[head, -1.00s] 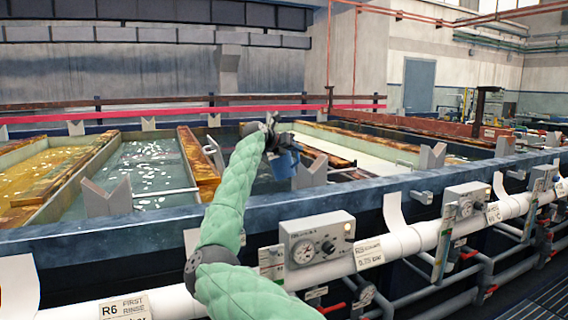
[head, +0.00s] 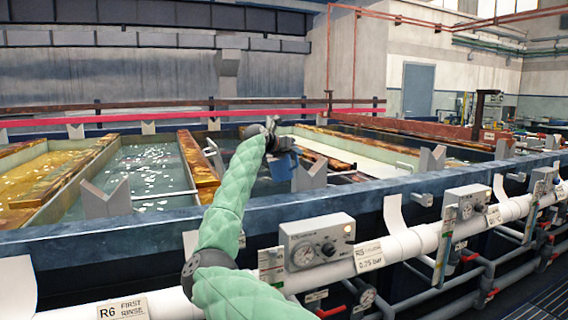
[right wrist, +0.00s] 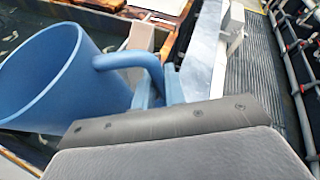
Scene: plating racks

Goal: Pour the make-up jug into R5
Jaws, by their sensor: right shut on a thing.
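The blue make-up jug (head: 281,170) hangs from my right gripper (head: 272,138) over the tank row, past the blue front rim. In the right wrist view the jug (right wrist: 45,80) is large at the left, its wide mouth toward the upper left and its handle (right wrist: 130,60) toward the gripper. My right gripper (right wrist: 158,88) is shut on that handle. I cannot see any liquid in the jug, and no stream shows. The R5 label (head: 368,254) is on the white front pipe. A dark-water tank (head: 263,185) lies behind my arm and the jug. My left gripper is not in view.
Grey V-shaped supports (head: 311,172) stand on the blue rim (head: 330,213) close to the jug. A rusty-edged divider (head: 198,165) is to the left. A control box (head: 317,242) and pipes run along the front. A grated walkway (right wrist: 235,85) lies at the right.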

